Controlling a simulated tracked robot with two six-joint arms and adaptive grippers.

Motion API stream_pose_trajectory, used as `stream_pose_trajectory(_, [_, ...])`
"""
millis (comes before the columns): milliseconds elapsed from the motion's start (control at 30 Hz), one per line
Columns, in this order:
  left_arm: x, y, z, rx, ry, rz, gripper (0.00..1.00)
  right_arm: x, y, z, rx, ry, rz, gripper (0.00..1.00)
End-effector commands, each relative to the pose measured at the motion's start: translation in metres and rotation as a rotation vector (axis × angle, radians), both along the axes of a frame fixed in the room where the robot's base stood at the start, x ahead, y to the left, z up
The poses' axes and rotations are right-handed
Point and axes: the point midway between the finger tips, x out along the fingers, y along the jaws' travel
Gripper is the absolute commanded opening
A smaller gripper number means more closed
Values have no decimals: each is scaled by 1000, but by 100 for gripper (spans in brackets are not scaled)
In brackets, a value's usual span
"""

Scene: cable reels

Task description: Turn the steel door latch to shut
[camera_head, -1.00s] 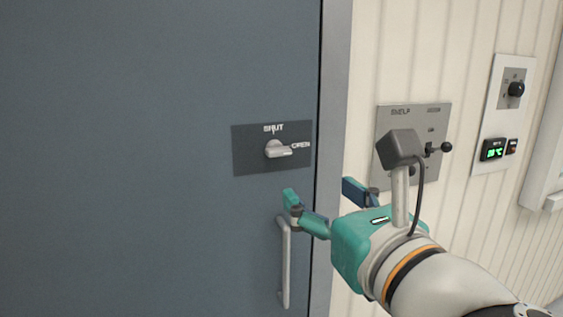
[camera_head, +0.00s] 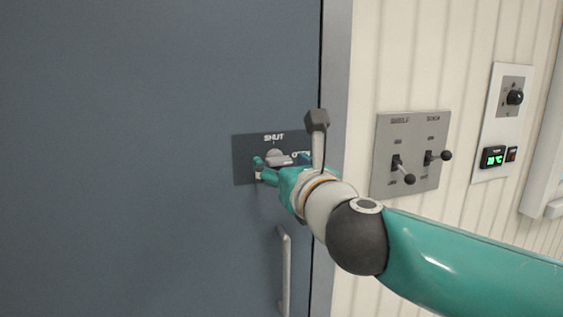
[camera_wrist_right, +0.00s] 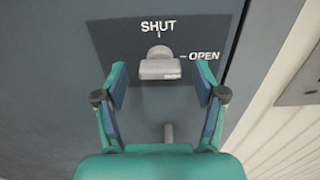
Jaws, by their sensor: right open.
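The steel door latch (camera_head: 275,156) is a small grey knob with a lever on a dark plate (camera_head: 243,165) on the blue-grey door. Its lever points right, toward the word OPEN; SHUT is printed above it. In the right wrist view the latch (camera_wrist_right: 160,64) sits ahead of and between my spread fingers. My right gripper (camera_wrist_right: 160,88) is open and empty, with one finger on each side below the latch. In the head view my right gripper (camera_head: 279,167) is in front of the plate's lower part and hides some of it. My left gripper is not in view.
A vertical door handle (camera_head: 286,270) is below the plate. The door frame (camera_head: 335,90) stands to the right. On the ribbed wall are a panel with two black-knobbed levers (camera_head: 412,125) and a white control panel with a green display (camera_head: 493,157).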

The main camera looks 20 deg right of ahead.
Motion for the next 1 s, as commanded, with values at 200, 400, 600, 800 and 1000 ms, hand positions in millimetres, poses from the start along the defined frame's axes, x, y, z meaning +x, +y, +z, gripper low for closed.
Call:
stream_pose_trajectory(200, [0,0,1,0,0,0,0,11,0,0,0,0,1,70])
stream_pose_trajectory(400, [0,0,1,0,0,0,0,11,1,0,0,0,1,70])
stream_pose_trajectory(600, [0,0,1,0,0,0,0,11,1,0,0,0,1,42])
stream_pose_trajectory(800, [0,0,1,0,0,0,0,11,1,0,-1,0,2,10])
stream_pose_trajectory(1000, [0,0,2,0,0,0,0,11,1,0,-12,0,2,10])
